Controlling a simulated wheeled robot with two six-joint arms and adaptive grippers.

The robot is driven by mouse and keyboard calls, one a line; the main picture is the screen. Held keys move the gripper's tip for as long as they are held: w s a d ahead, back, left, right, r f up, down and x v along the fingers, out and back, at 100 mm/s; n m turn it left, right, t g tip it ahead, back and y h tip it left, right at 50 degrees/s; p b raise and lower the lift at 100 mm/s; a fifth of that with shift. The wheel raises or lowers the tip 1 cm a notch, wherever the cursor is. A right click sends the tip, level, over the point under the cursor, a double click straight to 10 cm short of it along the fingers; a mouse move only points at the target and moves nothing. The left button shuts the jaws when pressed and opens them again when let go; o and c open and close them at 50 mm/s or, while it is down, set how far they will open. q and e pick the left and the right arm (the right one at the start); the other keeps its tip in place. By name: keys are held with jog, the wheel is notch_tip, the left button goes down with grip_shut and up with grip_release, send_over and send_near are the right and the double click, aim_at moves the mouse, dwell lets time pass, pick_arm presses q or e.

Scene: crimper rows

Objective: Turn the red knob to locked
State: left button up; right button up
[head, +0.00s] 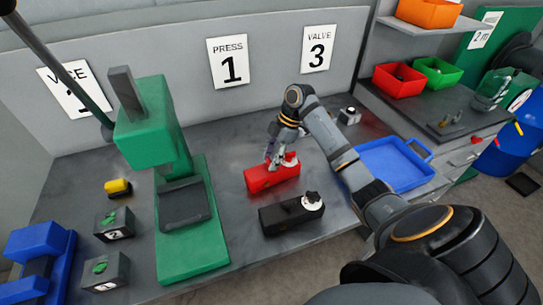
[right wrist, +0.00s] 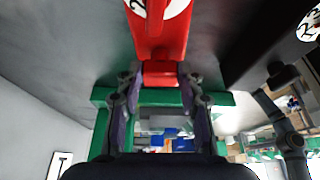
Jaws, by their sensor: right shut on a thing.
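The red box (head: 265,180) with a white dial (head: 290,163) sits on the grey bench, right of the green press. My right gripper (head: 273,160) is over the red box beside the dial. In the right wrist view the red box (right wrist: 172,35) with part of its dial is at the top. There my right gripper (right wrist: 161,77) has one finger on each side of a red block, which looks like the red knob (right wrist: 160,73), and is shut on it. The knob is mostly hidden behind the fingers in the head view. My left gripper is out of view.
A black box (head: 283,220) with a dark knob stands just in front of the red box. The green press (head: 150,135) is at left. A blue tray (head: 400,175) lies at right. Two grey boxes with green knobs (head: 113,225) stand at front left.

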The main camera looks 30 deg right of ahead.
jog(key=m+t+p, duration=0.1)
jog(key=m+p, duration=0.2)
jog(key=p, duration=0.1)
jog(key=m+t+h+p, duration=0.1)
jog(key=m+p, duration=0.2)
jog(key=p, duration=0.1)
jog(key=m+t+h+p, duration=0.1)
jog(key=m+p, duration=0.3)
jog(key=shift+s+a+r+p, duration=0.2)
jog(key=shift+a+r+p, duration=0.05)
jog(key=shift+r+p, duration=0.15)
jog(key=m+p, duration=0.1)
jog(key=m+h, duration=0.1)
jog(key=shift+f+m+t+p, duration=0.2)
jog(key=shift+m+t+p, duration=0.1)
jog(key=shift+m+p, duration=0.1)
jog(key=shift+a+m+h, duration=0.1)
jog(key=shift+m+h, duration=0.4)
jog(key=shift+m, duration=0.3)
jog(key=shift+f+m+h, duration=0.15)
jog(key=shift+m+h, duration=0.35)
jog(key=shift+m, duration=0.9)
jog(key=o, duration=1.2)
jog(key=shift+c, duration=0.2)
jog(key=v, duration=1.2)
jog(key=shift+a, duration=0.15)
